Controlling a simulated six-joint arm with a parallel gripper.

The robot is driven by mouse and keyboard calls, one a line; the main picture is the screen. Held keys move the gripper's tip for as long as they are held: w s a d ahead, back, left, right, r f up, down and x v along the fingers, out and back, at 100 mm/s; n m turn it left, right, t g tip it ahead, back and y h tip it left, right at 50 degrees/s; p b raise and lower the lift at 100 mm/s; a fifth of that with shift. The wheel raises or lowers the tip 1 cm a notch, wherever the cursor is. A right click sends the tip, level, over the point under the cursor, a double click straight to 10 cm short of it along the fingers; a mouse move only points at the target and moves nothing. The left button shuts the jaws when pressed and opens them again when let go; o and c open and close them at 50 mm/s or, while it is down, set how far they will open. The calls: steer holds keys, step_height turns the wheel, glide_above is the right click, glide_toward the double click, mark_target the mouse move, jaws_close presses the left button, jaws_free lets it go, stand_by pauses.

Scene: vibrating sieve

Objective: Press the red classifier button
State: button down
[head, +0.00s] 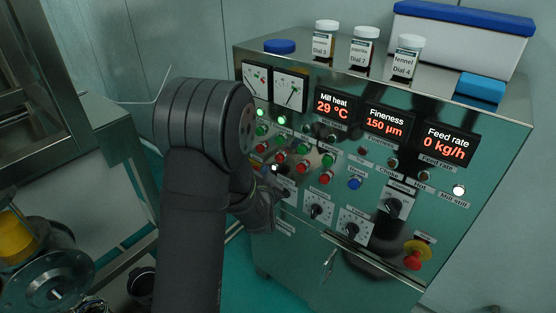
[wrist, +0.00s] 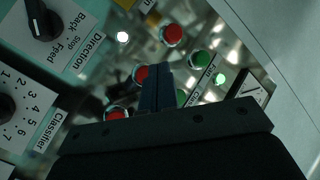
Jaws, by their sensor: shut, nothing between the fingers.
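Several red buttons (head: 303,168) and green buttons (head: 305,149) sit in rows on the metal control panel. In the wrist view, the red button (wrist: 140,74) appears paired with a green button (wrist: 180,97) whose label begins "Cl", the rest of which is hidden; I take it as the classifier pair. My gripper (wrist: 156,72) is shut and empty, its fingertips overlapping the right edge of that red button. Whether they touch it cannot be told. In the head view my arm hides the fingertips.
Another red button (wrist: 172,35) and green button (wrist: 199,60) are close, by the "Fan" label. A third red button (wrist: 115,113) lies below left. The Direction knob (wrist: 42,20) and Classifier dial (wrist: 6,107) stand at left. A red emergency knob (head: 414,258) is at the lower right.

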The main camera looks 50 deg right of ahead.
steer(key=shift+d, duration=1.7)
stand_by(0.7)
steer(key=shift+d, duration=0.4)
steer(key=shift+d, duration=0.5)
stand_by(0.6)
steer(key=shift+a, duration=0.95)
steer(key=a, duration=0.5)
stand_by(0.3)
